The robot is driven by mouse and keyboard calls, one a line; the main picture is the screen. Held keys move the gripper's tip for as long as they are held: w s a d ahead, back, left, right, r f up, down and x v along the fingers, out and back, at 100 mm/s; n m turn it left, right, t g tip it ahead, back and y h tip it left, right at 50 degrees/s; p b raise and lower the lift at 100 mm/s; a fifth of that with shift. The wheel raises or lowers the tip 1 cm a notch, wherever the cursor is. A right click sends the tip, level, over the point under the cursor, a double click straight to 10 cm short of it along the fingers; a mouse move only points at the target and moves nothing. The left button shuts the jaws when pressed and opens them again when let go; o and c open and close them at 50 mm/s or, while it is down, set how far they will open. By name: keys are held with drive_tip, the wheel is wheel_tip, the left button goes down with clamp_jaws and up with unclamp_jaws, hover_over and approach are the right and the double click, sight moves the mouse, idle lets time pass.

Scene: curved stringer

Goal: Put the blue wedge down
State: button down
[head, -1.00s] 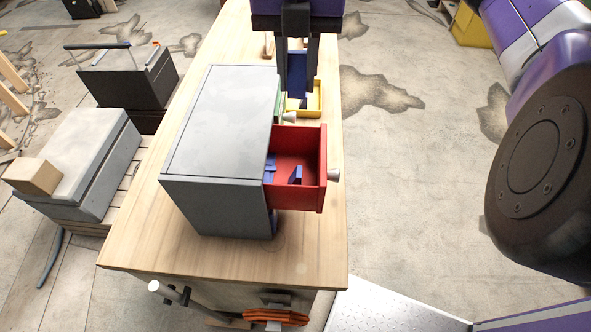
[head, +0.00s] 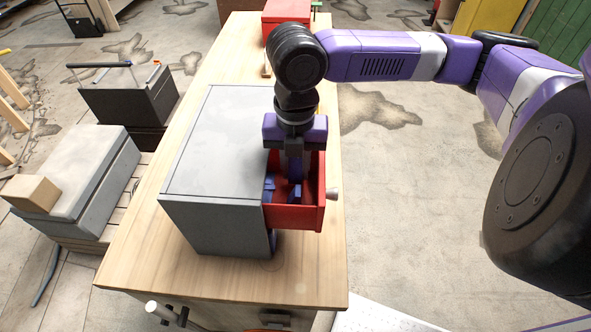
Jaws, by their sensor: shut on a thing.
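My gripper (head: 293,170) points straight down into the open red drawer (head: 294,217) of the grey cabinet (head: 226,140). It is shut on the blue wedge, which is mostly hidden by the fingers and hard to tell from the blue pieces below. Inside the drawer are blue pieces, one at the left side (head: 269,187) and one near the middle (head: 295,192). Whether the held wedge touches the drawer floor or these pieces cannot be told.
The cabinet stands on a wooden workbench (head: 200,270), whose front strip is bare. A red box (head: 285,14) stands at the bench's far end. The drawer's pale knob (head: 332,193) sticks out to the right. Grey equipment (head: 80,165) stands left of the bench.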

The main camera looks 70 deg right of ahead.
drive_tip(key=shift+f, duration=0.8)
drive_tip(key=shift+f+b, duration=0.3)
drive_tip(key=shift+f, duration=0.1)
drive_tip(key=shift+f, duration=0.2)
drive_tip(key=c, duration=1.2)
unclamp_jaws()
drive_tip(key=shift+r, duration=0.15)
wheel_tip(320, 180, up, 13)
